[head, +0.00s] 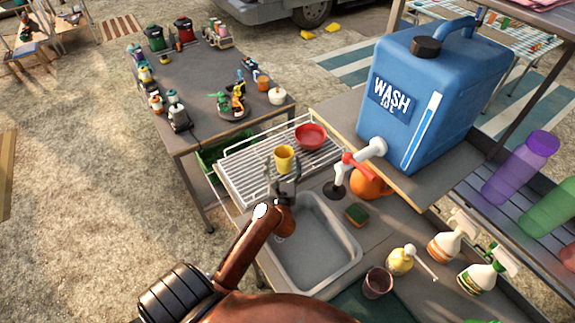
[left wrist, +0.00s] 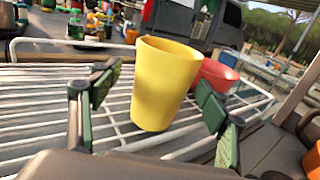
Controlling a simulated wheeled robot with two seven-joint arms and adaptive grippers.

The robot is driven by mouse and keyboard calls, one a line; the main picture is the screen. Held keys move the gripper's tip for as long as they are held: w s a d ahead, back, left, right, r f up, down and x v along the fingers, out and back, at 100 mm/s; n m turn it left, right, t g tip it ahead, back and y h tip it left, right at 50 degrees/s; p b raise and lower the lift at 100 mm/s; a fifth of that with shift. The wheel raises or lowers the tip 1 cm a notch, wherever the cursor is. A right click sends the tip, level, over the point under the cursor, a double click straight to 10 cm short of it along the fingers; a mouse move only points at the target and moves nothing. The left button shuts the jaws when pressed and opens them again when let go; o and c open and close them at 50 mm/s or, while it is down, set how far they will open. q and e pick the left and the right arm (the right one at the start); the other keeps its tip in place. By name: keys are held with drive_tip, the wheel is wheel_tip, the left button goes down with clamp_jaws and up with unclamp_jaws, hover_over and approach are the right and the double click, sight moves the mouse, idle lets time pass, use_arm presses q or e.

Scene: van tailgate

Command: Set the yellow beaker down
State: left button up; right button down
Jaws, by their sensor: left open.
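The yellow beaker (head: 284,158) is upright at the white wire drying rack (head: 240,165); its base looks to rest on the wires. In the left wrist view the beaker (left wrist: 166,85) stands between the spread green-padded fingers, with a gap visible on both sides. My left gripper (head: 283,176) is open at the near side of the beaker, and it also shows in the left wrist view (left wrist: 158,100). My right gripper is in neither view.
A red bowl (head: 310,136) sits on the rack just right of the beaker. A grey sink (head: 315,245) lies in front. A white tap (head: 362,160) and a blue water container (head: 455,75) stand to the right. A sponge (head: 356,214) lies beside the sink.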

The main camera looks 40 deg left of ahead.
use_arm(q)
drive_tip(key=shift+c, duration=0.5)
drive_tip(key=c, duration=1.2)
